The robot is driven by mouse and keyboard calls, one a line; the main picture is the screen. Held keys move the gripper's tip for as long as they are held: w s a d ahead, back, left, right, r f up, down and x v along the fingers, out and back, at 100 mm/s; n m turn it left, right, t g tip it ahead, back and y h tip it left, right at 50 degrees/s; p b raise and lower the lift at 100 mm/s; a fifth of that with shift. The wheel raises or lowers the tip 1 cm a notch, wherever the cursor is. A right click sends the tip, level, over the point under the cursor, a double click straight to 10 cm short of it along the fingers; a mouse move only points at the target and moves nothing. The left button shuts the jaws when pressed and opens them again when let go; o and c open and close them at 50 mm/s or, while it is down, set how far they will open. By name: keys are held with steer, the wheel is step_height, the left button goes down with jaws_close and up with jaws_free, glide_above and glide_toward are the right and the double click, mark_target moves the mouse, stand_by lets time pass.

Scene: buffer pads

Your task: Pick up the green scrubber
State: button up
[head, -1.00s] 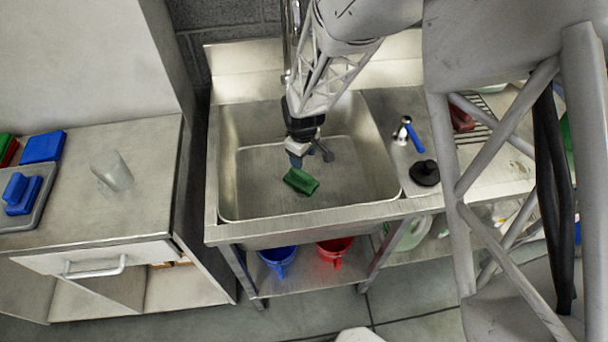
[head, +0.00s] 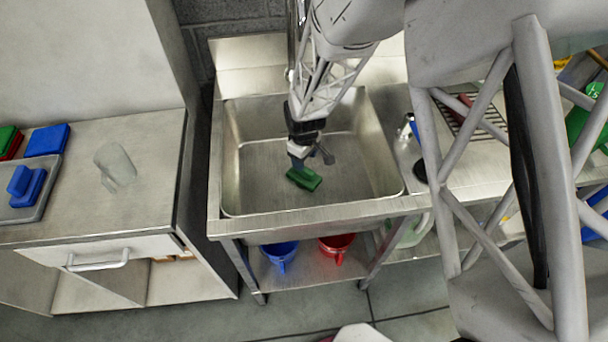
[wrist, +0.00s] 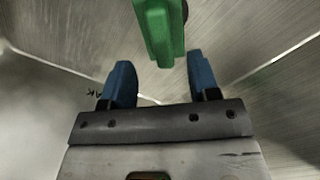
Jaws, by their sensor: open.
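The green scrubber (head: 305,179) is inside the metal sink (head: 232,180), toward its front middle. My gripper (head: 299,163) is directly above and just behind it in the head view. In the wrist view, the blue fingers of my gripper (wrist: 162,82) are spread apart with nothing between them. The green scrubber (wrist: 160,28) shows there just beyond the fingertips, roughly centred on the gap, its far part cut off by the top edge. I cannot tell whether any finger touches it.
The sink walls surround my gripper. The left counter holds a clear cup (head: 114,165) and blue scrubbers (head: 46,140). Blue (head: 280,254) and red (head: 337,246) buckets sit on the shelf below.

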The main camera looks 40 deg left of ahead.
steer(key=shift+s+f, duration=0.15)
steer(key=shift+f, duration=2.45)
jaws_close()
steer(key=shift+r, duration=0.2)
steer(key=shift+r, duration=4.85)
